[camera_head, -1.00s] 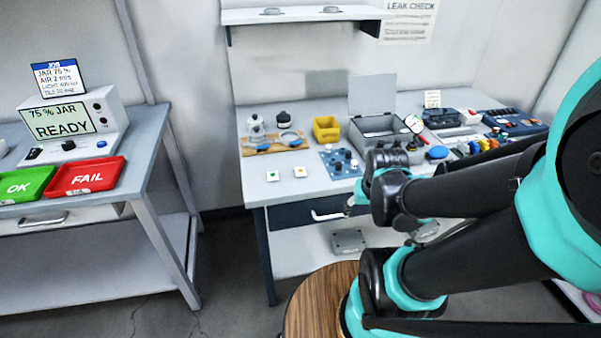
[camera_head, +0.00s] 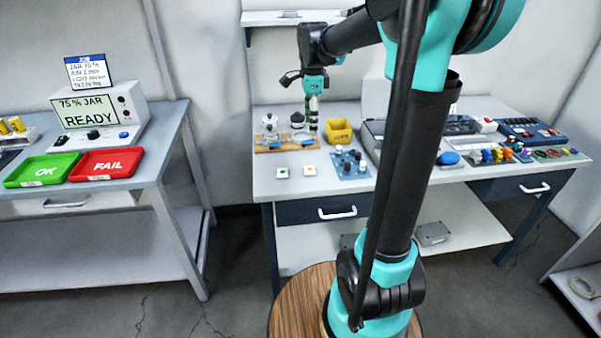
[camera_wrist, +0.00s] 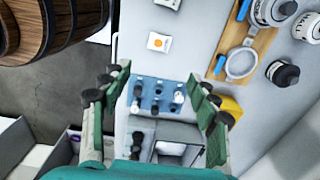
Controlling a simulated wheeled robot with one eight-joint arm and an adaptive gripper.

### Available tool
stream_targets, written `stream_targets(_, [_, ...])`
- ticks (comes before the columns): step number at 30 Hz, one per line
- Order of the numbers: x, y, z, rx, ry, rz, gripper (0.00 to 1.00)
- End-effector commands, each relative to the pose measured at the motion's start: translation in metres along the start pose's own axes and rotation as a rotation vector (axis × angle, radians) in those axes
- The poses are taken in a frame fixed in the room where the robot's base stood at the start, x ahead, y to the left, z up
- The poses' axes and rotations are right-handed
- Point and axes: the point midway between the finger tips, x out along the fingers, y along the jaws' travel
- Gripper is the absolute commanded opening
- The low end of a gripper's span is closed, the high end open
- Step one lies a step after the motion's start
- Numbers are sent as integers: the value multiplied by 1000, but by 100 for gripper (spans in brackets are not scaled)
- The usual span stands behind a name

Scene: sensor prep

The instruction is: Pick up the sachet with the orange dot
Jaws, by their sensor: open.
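The sachet with the orange dot (camera_head: 309,170) is a small white square lying flat near the front left of the workbench. It also shows in the wrist view (camera_wrist: 158,42), above the middle of the picture. A like sachet with a green dot (camera_head: 282,172) lies just left of it in the head view; the wrist view cuts it off at the top edge. My gripper (camera_head: 313,115) points down above the bench, over its back left part, apart from both sachets. In the wrist view my gripper (camera_wrist: 160,90) has its fingers spread wide with nothing between them.
A blue tray of small dark parts (camera_head: 349,165) lies right of the sachets. A yellow bin (camera_head: 340,132) and a wooden board with jars and rings (camera_head: 286,144) stand behind. Bare bench surrounds the sachets. A second table with OK and FAIL trays (camera_head: 107,165) stands left.

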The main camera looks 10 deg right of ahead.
Motion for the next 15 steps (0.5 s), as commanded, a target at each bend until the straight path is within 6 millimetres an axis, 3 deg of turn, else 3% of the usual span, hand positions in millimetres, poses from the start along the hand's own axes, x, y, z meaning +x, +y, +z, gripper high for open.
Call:
stream_targets(5, [6,-5,2,46,1,10,60])
stream_targets(15, [71,-4,1,44,1,9,60])
